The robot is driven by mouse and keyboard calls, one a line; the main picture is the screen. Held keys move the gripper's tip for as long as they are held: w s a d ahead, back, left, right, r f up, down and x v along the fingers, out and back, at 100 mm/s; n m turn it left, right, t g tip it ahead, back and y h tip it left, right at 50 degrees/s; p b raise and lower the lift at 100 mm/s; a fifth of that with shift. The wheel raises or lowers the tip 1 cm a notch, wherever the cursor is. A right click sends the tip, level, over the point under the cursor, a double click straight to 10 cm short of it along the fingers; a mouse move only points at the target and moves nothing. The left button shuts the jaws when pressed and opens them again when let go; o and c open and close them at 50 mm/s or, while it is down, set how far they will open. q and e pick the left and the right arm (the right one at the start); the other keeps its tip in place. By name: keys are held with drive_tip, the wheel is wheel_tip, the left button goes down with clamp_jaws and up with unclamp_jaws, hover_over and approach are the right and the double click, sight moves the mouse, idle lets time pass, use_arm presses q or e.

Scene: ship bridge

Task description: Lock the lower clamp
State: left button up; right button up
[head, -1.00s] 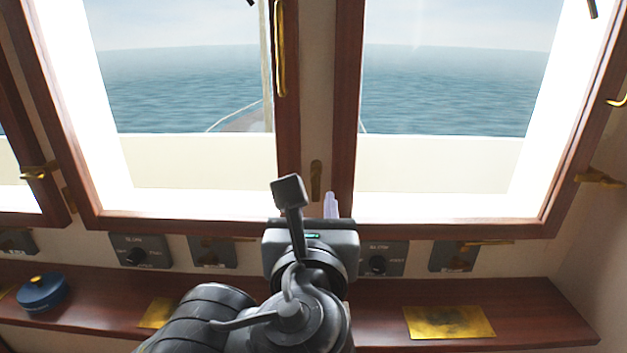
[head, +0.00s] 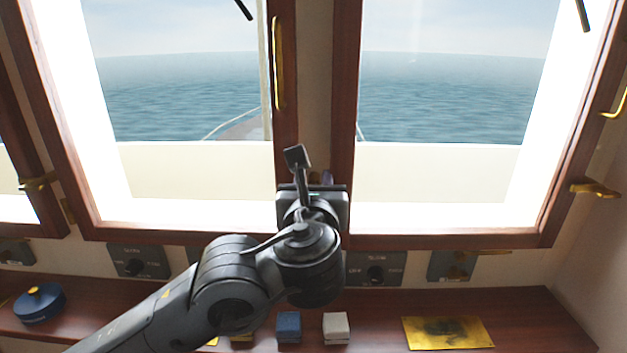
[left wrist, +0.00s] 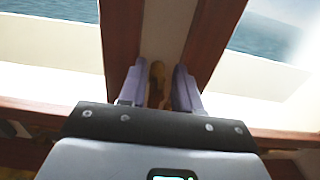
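The lower clamp appears to be the small brass latch (left wrist: 155,83) on the cream post between the two windows, low down. In the left wrist view it stands roughly upright between my left gripper's (left wrist: 158,88) two pale purple fingers. The fingers are spread, with a narrow gap to the latch on at least the right side; contact on the left is hard to tell. In the head view my left gripper (head: 322,178) is at the post's foot, and my own wrist hides most of the latch. My right gripper is not in view.
Wooden window frames (head: 345,110) flank the post closely. A brass handle (head: 278,65) is on the left frame, and a brass latch (head: 595,188) is at far right. The shelf below holds a blue round tin (head: 40,305), a blue block (head: 288,326), a white block (head: 336,327) and a brass plate (head: 447,332).

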use_arm(q)
clamp_jaws()
drive_tip(key=shift+m, duration=0.3)
drive_tip(key=shift+d+f+m+b, duration=0.35)
drive_tip(key=shift+m+b, duration=0.45)
drive_tip(key=shift+m, duration=2.1)
drive_tip(key=shift+d+f+m+b, duration=0.3)
drive_tip(key=shift+m+b, duration=0.55)
drive_tip(key=shift+m, duration=2.05)
drive_tip(key=shift+d+f+m+b, duration=0.35)
drive_tip(key=shift+m+b, duration=0.45)
drive_tip(key=shift+m, duration=2.1)
